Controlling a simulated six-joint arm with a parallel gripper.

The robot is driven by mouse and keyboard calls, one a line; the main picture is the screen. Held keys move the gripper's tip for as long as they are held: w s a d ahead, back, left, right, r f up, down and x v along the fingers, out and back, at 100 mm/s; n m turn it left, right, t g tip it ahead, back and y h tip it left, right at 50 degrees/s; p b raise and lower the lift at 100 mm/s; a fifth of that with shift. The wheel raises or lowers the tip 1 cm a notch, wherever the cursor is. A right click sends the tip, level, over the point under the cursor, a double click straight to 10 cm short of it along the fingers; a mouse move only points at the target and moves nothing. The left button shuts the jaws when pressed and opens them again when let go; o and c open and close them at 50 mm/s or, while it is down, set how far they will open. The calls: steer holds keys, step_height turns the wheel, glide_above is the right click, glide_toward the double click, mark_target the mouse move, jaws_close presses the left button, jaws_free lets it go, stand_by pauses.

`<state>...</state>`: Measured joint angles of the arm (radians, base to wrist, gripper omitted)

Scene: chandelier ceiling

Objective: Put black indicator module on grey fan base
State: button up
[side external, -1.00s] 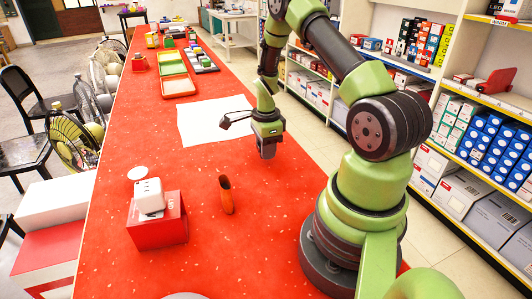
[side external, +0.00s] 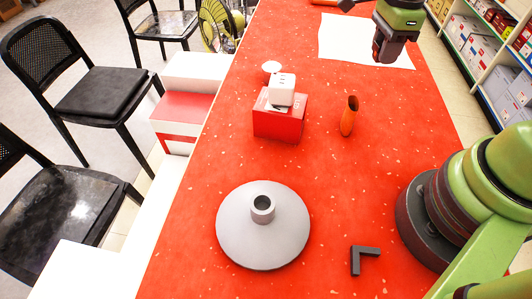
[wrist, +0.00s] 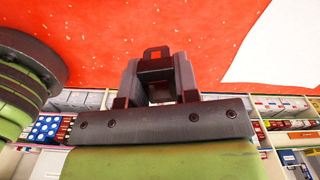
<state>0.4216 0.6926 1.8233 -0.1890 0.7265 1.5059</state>
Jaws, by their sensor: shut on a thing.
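The grey fan base (side external: 285,231), a round disc with a short hollow post, sits on the red table toward the front. My gripper (side external: 384,50) hangs at the back right, above the table by the white sheet, well away from the base. In the wrist view my gripper (wrist: 158,70) is shut on a small dark piece (wrist: 156,52), whose looped tip shows between the fingers. It looks like the black indicator module, but most of it is hidden. In the side view I cannot separate it from the dark fingers.
A dark L-shaped piece (side external: 363,259) lies right of the base. A red box (side external: 278,124) with a white cube (side external: 281,89) on it and an orange vase (side external: 349,117) stand between my gripper and the base.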

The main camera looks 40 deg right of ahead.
steer(key=w+a+r+n, duration=0.2)
steer(key=w+a+n, duration=0.15)
steer(key=a, duration=0.85)
step_height(320, 180, up, 5)
steer(key=n, duration=1.2)
glide_above(262, 203)
step_height(262, 203, down, 10)
steer(key=shift+f, duration=0.15)
steer(key=o, duration=0.9)
